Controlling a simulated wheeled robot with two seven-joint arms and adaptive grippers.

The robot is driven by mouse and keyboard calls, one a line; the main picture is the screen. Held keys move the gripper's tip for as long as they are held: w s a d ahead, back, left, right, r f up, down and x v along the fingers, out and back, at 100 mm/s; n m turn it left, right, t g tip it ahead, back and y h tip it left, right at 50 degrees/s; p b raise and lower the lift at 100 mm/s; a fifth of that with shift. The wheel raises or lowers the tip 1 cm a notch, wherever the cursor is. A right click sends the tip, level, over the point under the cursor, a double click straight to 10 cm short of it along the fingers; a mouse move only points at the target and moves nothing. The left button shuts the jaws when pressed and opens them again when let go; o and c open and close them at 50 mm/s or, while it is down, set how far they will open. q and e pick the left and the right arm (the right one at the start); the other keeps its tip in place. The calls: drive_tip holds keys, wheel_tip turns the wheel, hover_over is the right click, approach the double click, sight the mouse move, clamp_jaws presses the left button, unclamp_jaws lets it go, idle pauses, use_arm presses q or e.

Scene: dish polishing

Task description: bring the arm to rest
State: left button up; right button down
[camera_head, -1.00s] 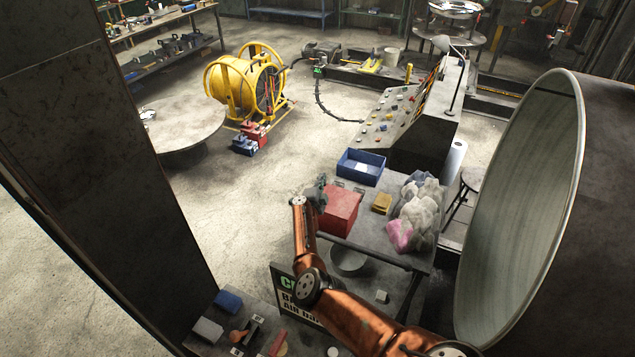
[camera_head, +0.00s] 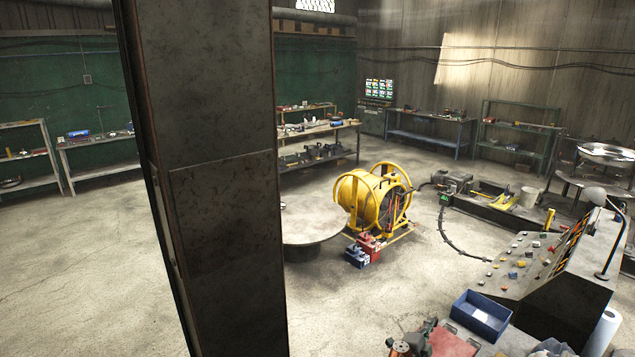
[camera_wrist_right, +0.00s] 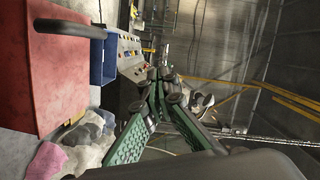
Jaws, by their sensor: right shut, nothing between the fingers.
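The red box (camera_wrist_right: 60,72) is at the left of that view, apart from the fingers. My left gripper is not in view.
A blue bin (camera_head: 480,314) and a sloped control console (camera_head: 545,265) stand to the right. Crumpled cloths (camera_wrist_right: 82,142) lie near the red box. A dark pillar (camera_head: 215,190) crosses the head view. A yellow reel (camera_head: 372,198) stands on open floor.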

drive_tip(key=w+d+f+b, duration=0.5)
drive_tip(key=w+d+b, duration=0.1)
drive_tip(key=d+b, duration=0.1)
drive_tip(key=shift+w+f, duration=0.2)
drive_tip(key=shift+w, duration=0.05)
idle(0.6)
